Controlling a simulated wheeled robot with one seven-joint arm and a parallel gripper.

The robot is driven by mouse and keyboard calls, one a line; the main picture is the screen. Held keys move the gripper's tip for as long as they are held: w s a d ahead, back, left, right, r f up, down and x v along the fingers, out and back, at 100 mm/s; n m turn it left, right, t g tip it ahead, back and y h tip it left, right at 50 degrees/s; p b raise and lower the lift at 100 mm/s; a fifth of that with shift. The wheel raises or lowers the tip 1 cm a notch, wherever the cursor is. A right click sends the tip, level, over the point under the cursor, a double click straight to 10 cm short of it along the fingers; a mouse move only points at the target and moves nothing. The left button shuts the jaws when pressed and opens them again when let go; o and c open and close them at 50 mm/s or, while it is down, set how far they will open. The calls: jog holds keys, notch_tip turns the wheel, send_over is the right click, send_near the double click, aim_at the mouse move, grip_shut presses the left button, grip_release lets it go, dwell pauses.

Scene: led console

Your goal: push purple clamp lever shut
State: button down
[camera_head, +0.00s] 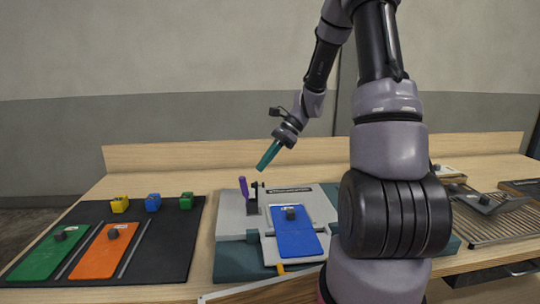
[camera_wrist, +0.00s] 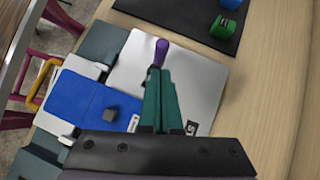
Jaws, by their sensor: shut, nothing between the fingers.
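The purple clamp lever (camera_head: 243,187) stands up from a dark clamp base (camera_head: 252,206) on the grey console plate (camera_head: 232,222). In the wrist view the purple lever tip (camera_wrist: 161,52) shows just beyond my fingers. My gripper (camera_head: 259,170) has teal fingers, is shut and empty, and is above and to the right of the lever in the head view. In the wrist view my gripper (camera_wrist: 158,80) lines up with the lever; I cannot tell whether they touch, but the head view shows a gap.
A blue plate (camera_head: 297,238) with a dark knob lies on the console. Left is a black mat (camera_head: 78,217) with green (camera_head: 40,252) and orange (camera_head: 105,250) plates and yellow, blue and green blocks. A ribbed tray (camera_head: 490,218) stands right. Air above the console is clear.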

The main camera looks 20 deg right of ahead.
aim_at(244, 190)
jog(key=shift+x, duration=2.15)
jog(key=shift+a+r, duration=0.1)
jog(key=shift+a, duration=0.05)
jog(key=shift+a+h, duration=0.2)
jog(key=shift+h, duration=0.2)
jog(key=shift+a, duration=0.15)
jog(key=a+f+h, duration=0.1)
jog(key=a+h, duration=0.2)
jog(key=h, duration=0.1)
jog(key=w+a+f+m+g+h, duration=0.1)
jog(key=a+h, duration=0.2)
jog(key=h, duration=0.1)
jog(key=w+a+f+g+h, duration=0.1)
jog(key=a+h, duration=0.2)
jog(key=shift+a+f+h, duration=0.1)
jog(key=shift+f+h, duration=0.25)
jog(key=shift+h, duration=0.05)
jog(key=shift+a+f, duration=0.3)
jog(key=shift+f, duration=0.15)
